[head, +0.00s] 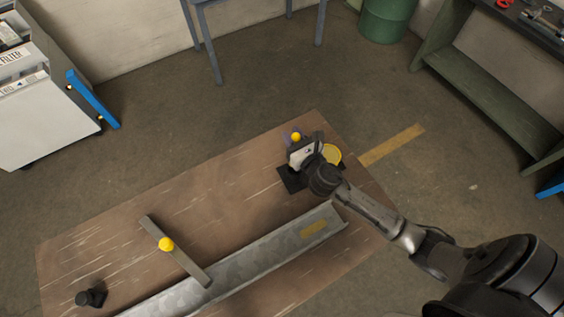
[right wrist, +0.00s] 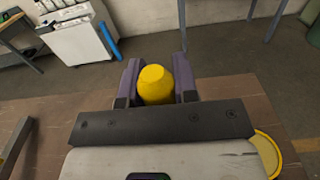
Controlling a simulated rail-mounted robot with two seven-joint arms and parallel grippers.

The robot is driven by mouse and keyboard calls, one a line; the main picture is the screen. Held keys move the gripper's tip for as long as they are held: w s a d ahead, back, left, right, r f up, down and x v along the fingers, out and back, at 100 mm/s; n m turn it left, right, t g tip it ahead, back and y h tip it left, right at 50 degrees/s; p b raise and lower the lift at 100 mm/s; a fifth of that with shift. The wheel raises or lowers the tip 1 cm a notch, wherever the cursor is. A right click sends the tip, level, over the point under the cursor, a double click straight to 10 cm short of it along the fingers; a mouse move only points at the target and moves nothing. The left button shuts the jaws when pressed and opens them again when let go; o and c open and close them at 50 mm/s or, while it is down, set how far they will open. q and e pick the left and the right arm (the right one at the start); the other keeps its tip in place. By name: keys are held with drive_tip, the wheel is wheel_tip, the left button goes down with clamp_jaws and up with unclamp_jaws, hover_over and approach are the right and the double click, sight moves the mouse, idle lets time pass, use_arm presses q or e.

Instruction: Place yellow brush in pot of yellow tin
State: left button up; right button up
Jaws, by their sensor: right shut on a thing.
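My right gripper (head: 296,138) is over the far right part of the table, its purple fingers shut on a yellow rounded piece, which I take as the yellow brush (right wrist: 156,86). Only its blunt yellow end shows between the fingers; the rest is hidden. The yellow tin (head: 332,154) stands just to the right of the gripper, partly hidden by it. Its round yellow rim also shows at the lower right of the right wrist view (right wrist: 268,152). The tin's inside and pot are not clear. My left gripper is not in view.
A grey metal channel (head: 255,262) lies along the wooden table (head: 130,222). A flat bar (head: 190,265) with a yellow knob (head: 166,244) lies by its left part. A small dark object (head: 92,298) sits at the near left. The table's middle behind the channel is clear.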

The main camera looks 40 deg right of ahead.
drive_tip(key=f, duration=0.2)
drive_tip(key=s+f+b, duration=0.1)
drive_tip(key=f, duration=0.1)
drive_tip(key=shift+f, duration=0.4)
drive_tip(key=shift+w+f+b, duration=0.15)
drive_tip(key=shift+f+b, duration=0.2)
drive_tip(key=shift+b, duration=0.1)
drive_tip(key=shift+f+b, duration=1.05)
drive_tip(key=shift+f, duration=0.95)
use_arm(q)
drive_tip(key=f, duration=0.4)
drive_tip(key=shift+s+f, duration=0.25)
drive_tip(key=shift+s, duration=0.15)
use_arm(e)
drive_tip(key=shift+r, duration=0.1)
drive_tip(key=o, duration=0.4)
drive_tip(key=shift+f, duration=0.2)
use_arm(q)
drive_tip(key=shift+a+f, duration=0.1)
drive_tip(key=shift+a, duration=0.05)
use_arm(e)
drive_tip(key=o, duration=0.5)
drive_tip(key=shift+r, duration=0.1)
